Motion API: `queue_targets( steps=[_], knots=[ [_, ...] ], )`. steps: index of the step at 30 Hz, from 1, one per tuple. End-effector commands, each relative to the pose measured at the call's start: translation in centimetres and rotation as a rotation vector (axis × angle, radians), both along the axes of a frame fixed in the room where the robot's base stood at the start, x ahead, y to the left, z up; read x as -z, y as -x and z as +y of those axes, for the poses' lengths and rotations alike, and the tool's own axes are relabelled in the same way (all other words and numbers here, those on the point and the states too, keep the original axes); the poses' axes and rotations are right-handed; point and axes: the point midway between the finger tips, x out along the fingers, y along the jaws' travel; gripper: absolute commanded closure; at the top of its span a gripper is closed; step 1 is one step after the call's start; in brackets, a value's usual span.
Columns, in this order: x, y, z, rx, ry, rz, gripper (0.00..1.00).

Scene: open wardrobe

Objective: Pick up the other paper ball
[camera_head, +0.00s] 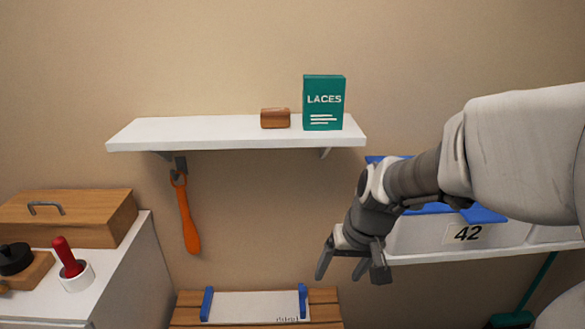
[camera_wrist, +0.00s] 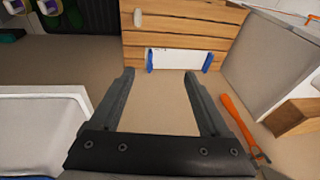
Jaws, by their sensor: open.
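My gripper (camera_head: 351,276) is open and hangs in front of the wall, right of and below the shelf. The wrist view shows its two fingers (camera_wrist: 158,74) spread apart with nothing between them. A small whitish lump (camera_wrist: 137,18) lies on the slatted wooden bench (camera_wrist: 190,22) in the wrist view. It may be a paper ball, but it is too small to tell. It is beyond my fingertips and apart from them. No clear paper ball shows in the head view, where only part of the bench (camera_head: 187,314) is visible.
A white board with blue ends (camera_head: 255,306) lies on the bench. A white shelf (camera_head: 200,130) holds a green LACES box (camera_head: 323,108) and a brown block (camera_head: 275,118). An orange shoehorn (camera_head: 187,217) hangs below. A bin marked 42 (camera_head: 430,236) is behind my arm.

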Motion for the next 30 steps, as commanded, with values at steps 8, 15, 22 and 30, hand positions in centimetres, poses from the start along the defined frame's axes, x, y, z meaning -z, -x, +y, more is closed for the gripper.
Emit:
queue_targets(
  steps=[8, 15, 22, 30],
  knots=[
    [13.9, -4.4, -0.2, 0.011, 0.034, 0.118, 0.2],
    [24.6, -6.1, -1.4, 0.013, 0.103, 0.191, 0.2],
    [29.8, -6.4, -2.3, 0.01, 0.149, 0.223, 0.2],
    [34.3, -6.4, -2.5, 0.011, 0.156, 0.23, 0.2]
  ],
)
